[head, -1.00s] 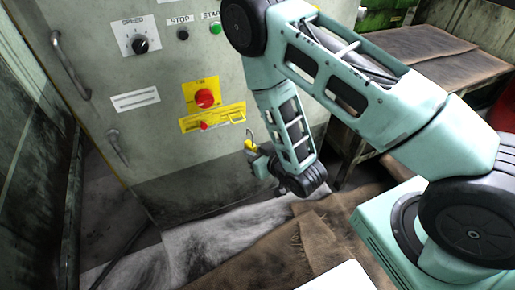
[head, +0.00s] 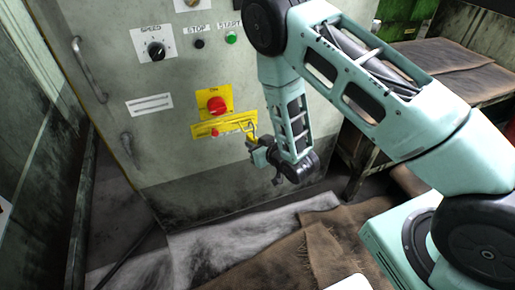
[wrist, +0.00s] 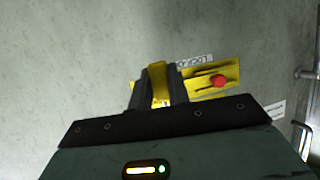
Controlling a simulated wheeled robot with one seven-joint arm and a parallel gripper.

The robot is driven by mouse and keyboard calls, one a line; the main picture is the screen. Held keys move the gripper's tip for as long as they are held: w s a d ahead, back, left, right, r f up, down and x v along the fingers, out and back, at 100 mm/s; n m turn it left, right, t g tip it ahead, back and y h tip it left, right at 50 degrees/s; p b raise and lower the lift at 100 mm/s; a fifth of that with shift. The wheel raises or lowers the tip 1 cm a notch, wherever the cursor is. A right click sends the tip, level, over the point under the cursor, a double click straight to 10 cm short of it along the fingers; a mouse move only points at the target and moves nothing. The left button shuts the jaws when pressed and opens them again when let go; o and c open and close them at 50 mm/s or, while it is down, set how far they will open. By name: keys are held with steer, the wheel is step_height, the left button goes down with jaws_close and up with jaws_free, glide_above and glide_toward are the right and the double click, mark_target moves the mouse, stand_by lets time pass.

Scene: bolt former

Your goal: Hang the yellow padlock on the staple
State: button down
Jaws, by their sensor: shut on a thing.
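My gripper (head: 253,149) is shut on the yellow padlock (head: 251,141), its shackle pointing up. The padlock is at the right end of a yellow plate (head: 207,130) on the grey cabinet, where the staple is. The shackle overlaps the staple in the head view, and I cannot tell whether they touch or are linked. In the wrist view, the padlock (wrist: 158,78) stands between the two dark fingers. The staple is not clear there.
A red switch (head: 216,105) on a yellow backing sits above the plate. A speed dial (head: 155,50), buttons and a door handle (head: 128,150) are on the cabinet (head: 190,170). A bench (head: 440,60) stands at the right. Brown and grey sheets (head: 290,255) lie on the floor.

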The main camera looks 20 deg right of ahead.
steer(key=shift+w, duration=0.75)
steer(key=shift+f+b, duration=1.15)
steer(key=shift+f, duration=0.35)
steer(key=c, duration=1.3)
jaws_free()
steer(key=shift+o, duration=0.2)
steer(key=p+v, duration=0.7)
steer(key=v, duration=1)
steer(key=shift+s, duration=0.2)
